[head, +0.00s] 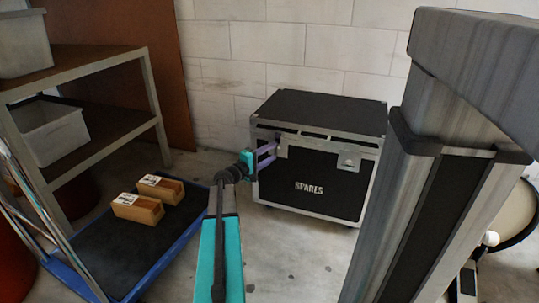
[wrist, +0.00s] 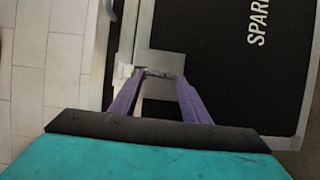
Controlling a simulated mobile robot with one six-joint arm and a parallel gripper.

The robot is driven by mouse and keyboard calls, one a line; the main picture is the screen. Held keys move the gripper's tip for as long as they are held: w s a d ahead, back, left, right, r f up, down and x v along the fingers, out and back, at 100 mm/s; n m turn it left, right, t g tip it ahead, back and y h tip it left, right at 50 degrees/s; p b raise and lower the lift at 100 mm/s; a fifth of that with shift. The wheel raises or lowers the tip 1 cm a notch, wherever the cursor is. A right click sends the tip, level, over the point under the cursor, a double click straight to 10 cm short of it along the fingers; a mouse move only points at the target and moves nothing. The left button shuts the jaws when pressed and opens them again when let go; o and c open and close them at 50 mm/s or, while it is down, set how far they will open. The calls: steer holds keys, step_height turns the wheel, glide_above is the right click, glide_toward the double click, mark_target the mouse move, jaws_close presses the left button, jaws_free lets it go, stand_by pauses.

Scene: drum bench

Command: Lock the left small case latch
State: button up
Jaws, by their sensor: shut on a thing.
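The black SPARES case (head: 318,172), with pale metal edging, stands on the floor against the wall. Its left latch (head: 284,149) is on the upper left of the front face; its metal plate (wrist: 160,60) also shows in the wrist view. My gripper (head: 274,150) has purple fingers that reach this latch from the left. In the wrist view the fingertips (wrist: 158,73) draw close together at the plate's lower edge, shut on the latch. The fingers partly hide the latch, so its exact position is unclear. The right latch (head: 348,161) sits apart, untouched.
A blue-edged trolley (head: 115,250) with two wooden blocks (head: 138,207) stands at the left, beside a shelf (head: 100,128) with grey bins. A large grey case or column (head: 435,170) blocks the right foreground. Bare floor (head: 290,250) lies before the SPARES case.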

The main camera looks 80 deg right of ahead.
steer(key=o, duration=1)
steer(key=shift+o, duration=0.2)
steer(key=p+v, duration=0.4)
steer(key=v, duration=0.9)
steer(key=shift+w+a, duration=0.2)
steer(key=shift+a, duration=0.15)
steer(key=shift+p, duration=0.3)
